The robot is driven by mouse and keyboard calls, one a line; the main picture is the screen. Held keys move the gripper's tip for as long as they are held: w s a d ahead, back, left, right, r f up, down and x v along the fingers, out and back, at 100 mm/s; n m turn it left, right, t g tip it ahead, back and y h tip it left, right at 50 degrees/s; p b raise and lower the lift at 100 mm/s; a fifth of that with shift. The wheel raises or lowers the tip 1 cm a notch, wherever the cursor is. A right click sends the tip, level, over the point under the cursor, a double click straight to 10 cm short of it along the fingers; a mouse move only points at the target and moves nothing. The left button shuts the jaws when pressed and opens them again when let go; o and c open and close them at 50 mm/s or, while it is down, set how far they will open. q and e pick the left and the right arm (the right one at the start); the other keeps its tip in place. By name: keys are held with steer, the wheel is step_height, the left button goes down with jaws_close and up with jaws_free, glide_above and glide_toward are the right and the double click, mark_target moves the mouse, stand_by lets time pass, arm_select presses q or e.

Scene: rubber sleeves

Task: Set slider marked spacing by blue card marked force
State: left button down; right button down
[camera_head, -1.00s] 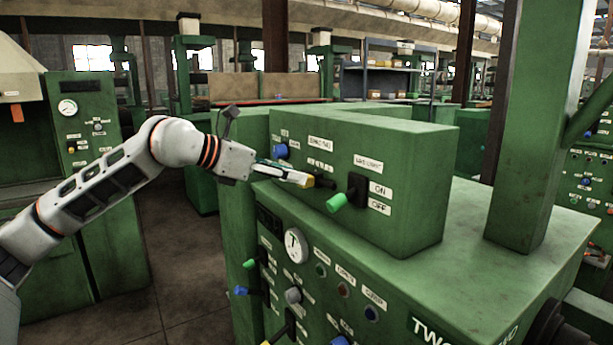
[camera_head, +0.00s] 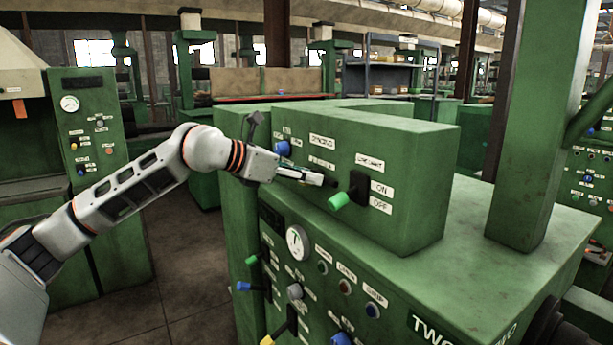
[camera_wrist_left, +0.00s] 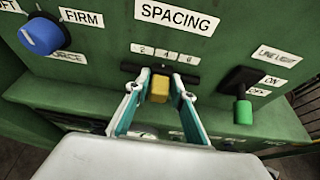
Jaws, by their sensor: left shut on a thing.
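The slider marked SPACING has a yellow knob (camera_wrist_left: 159,88) in a dark horizontal slot (camera_wrist_left: 188,79) in the left wrist view. The knob sits below the scale card (camera_wrist_left: 165,53), close to the 4. The SPACING label (camera_wrist_left: 177,17) is above. My left gripper (camera_wrist_left: 158,90) is shut on the yellow knob; it also shows against the green panel in the head view (camera_head: 328,181). A blue knob (camera_wrist_left: 42,36) stands at upper left, beside a FIRM label and above a white, partly hidden FORCE label (camera_wrist_left: 66,57). No separate blue card shows. My right gripper is out of view.
A green-handled ON/OFF switch (camera_head: 340,200) juts out just right of my left gripper. Below are a round gauge (camera_head: 297,242) and several knobs and levers on the lower panel. Open floor lies to the left of the machine.

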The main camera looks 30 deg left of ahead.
arm_select(q)
steer(key=w+a, duration=0.2)
steer(key=a, duration=0.1)
steer(key=shift+a+p, duration=0.2)
steer(key=shift+p, duration=0.15)
steer(key=shift+s+r, duration=0.1)
steer(key=c, duration=2.1)
jaws_free()
steer(key=shift+o, duration=1.1)
steer(key=v, duration=1.1)
steer(key=shift+s+a, duration=0.2)
steer(key=shift+s, duration=0.2)
